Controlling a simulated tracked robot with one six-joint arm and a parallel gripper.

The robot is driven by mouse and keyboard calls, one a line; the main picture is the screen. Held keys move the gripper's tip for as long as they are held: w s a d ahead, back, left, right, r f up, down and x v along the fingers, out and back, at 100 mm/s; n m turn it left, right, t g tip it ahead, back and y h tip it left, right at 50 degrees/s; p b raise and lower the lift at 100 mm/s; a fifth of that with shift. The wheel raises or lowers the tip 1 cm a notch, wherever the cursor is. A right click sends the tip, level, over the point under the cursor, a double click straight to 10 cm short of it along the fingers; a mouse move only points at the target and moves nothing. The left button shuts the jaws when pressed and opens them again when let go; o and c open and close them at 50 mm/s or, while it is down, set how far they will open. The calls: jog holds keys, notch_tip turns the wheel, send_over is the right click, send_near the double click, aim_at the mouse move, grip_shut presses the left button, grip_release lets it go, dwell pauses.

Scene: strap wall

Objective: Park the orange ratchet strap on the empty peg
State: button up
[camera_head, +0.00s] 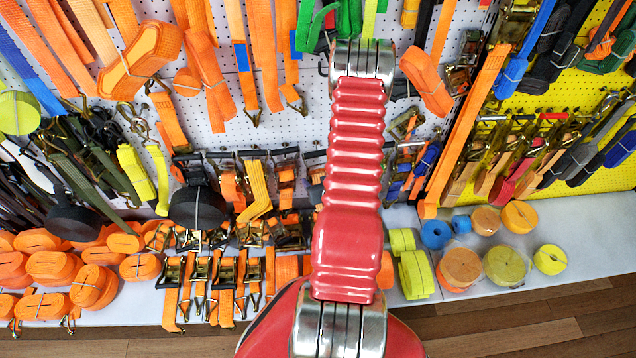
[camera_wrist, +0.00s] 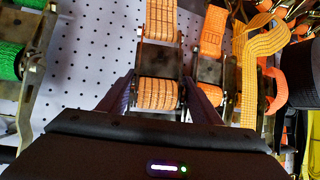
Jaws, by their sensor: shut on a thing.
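In the wrist view, the two dark fingers of my gripper (camera_wrist: 165,92) stand on either side of an orange ratchet strap (camera_wrist: 158,97) and are shut on it. Its orange webbing is wound around the metal ratchet, and a broad orange band (camera_wrist: 161,18) runs up from it in front of the pegboard. The strap's lower end is hidden behind my gripper's dark body. In the head view, my red arm rises through the middle and covers my gripper and the held strap. I cannot pick out an empty peg in either view.
A white perforated board (camera_wrist: 90,50) is behind the strap. A green ratchet strap (camera_wrist: 10,62) hangs at left, and another orange strap (camera_wrist: 211,45) hangs close at right. In the head view, a shelf (camera_head: 592,232) carries rolled straps, including a blue roll (camera_head: 436,234).

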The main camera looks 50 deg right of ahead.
jog(key=shift+w+d, duration=0.75)
jog(key=shift+d, duration=0.1)
jog(key=shift+x, duration=0.9)
jog(key=shift+s+d+f, duration=0.15)
jog(key=shift+f, duration=0.05)
jog(key=o, duration=2)
jog(key=shift+s+f, duration=0.1)
